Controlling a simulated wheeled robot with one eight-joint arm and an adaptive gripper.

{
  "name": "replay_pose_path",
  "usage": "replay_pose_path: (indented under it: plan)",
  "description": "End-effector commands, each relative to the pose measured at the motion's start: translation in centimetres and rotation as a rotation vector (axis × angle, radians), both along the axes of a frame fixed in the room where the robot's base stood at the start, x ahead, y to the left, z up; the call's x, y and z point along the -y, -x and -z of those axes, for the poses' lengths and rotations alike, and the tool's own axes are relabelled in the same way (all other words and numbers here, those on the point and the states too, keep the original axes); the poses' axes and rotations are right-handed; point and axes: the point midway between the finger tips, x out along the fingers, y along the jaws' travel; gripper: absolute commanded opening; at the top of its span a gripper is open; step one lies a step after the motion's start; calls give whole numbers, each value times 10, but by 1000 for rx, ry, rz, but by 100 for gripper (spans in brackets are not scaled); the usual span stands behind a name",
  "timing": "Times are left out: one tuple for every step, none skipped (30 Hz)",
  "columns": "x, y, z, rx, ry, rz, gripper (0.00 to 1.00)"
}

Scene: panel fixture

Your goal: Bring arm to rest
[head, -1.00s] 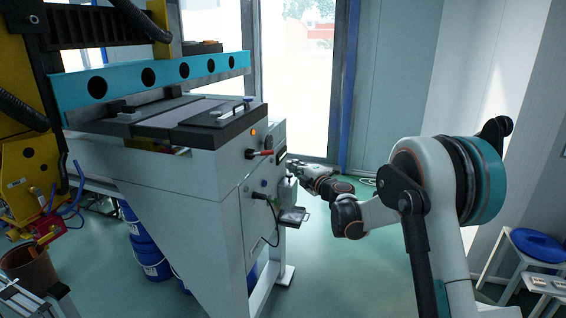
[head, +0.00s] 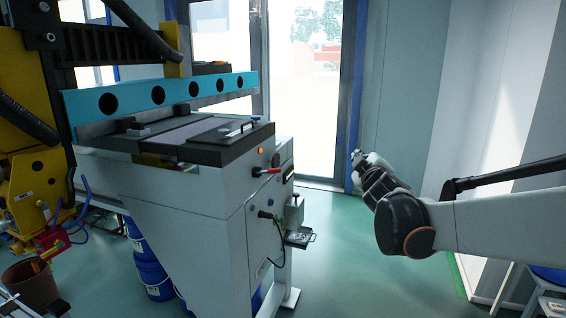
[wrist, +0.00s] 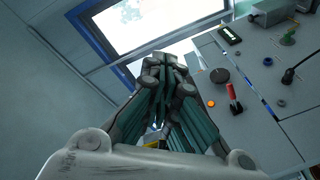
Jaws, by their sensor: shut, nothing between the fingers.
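My gripper (head: 357,156) is at the end of my arm, in the right half of the head view, raised in front of the glass door frame and clear of the machine. In the wrist view my gripper (wrist: 168,62) has its fingers together, with nothing between them. The grey machine (head: 205,190) with the panel fixture stands to the left of my arm, with a gap of open air between them. Its side face (wrist: 270,75) shows at the right of the wrist view.
On the machine's side are a red-handled switch (head: 266,171), an orange light (head: 261,151) and a black cable (head: 277,240). A small tray (head: 299,238) juts out. Blue buckets (head: 151,272) stand behind. A white wall (head: 480,120) is close at right. Green floor (head: 350,275) is open between.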

Motion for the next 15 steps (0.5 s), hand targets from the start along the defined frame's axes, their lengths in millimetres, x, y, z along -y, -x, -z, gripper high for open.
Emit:
replay_pose_path:
  plan:
    - [7, 19, 1, -26, -44, 32, 0]
    - [11, 30, 3, -43, -73, 52, 0]
    - [16, 44, 6, -67, -111, 80, 0]
    - [20, 55, 8, -86, -139, 98, 0]
    - [23, 66, 12, -105, -168, 117, 0]
    - [27, 82, 17, -132, -206, 141, 0]
    - [29, 93, 21, -153, -234, 159, 0]
    - [31, 105, 26, -174, -262, 175, 0]
    - [34, 121, 33, -203, -299, 197, 0]
    - [35, 133, 38, -225, -327, 212, 0]
    - [36, 146, 44, -248, -355, 227, 0]
    - [36, 162, 53, -279, -392, 247, 0]
    - [37, 175, 60, -303, -419, 260, 0]
    - [36, 188, 67, -329, -447, 274, 0]
    - [35, 205, 77, -361, -482, 290, 0]
